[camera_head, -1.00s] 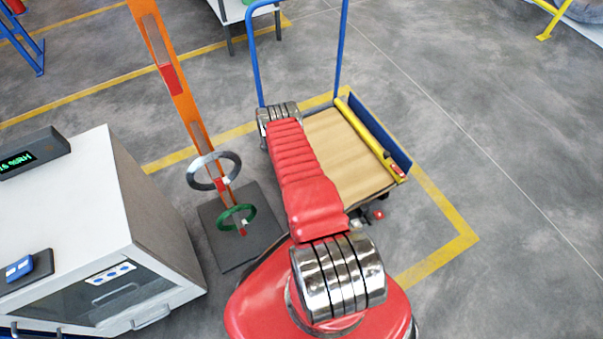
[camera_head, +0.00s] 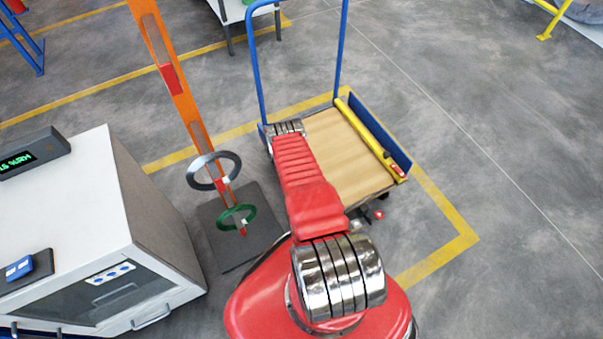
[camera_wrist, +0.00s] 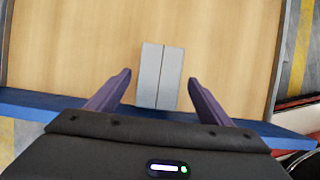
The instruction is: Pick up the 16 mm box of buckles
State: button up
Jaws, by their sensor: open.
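A small pale grey box (camera_wrist: 160,75) with a dark seam down its middle lies on a wooden deck in the wrist view; no label shows on it. My gripper (camera_wrist: 158,88) is open, with one purple finger on each side of the box's near end. In the head view my arm hides the box and the gripper.
The deck belongs to a cart (camera_head: 345,155) with a blue handle and blue edges. A yellow tool (camera_head: 370,138) lies along its right side. An orange stand (camera_head: 180,95) with coil rings and a white cabinet (camera_head: 85,215) stand to the left.

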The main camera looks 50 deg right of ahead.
jog(key=shift+x, duration=1.7)
jog(key=shift+f, duration=0.25)
jog(key=shift+c, duration=0.5)
jog(key=shift+w, duration=0.1)
jog(key=c, duration=1.4)
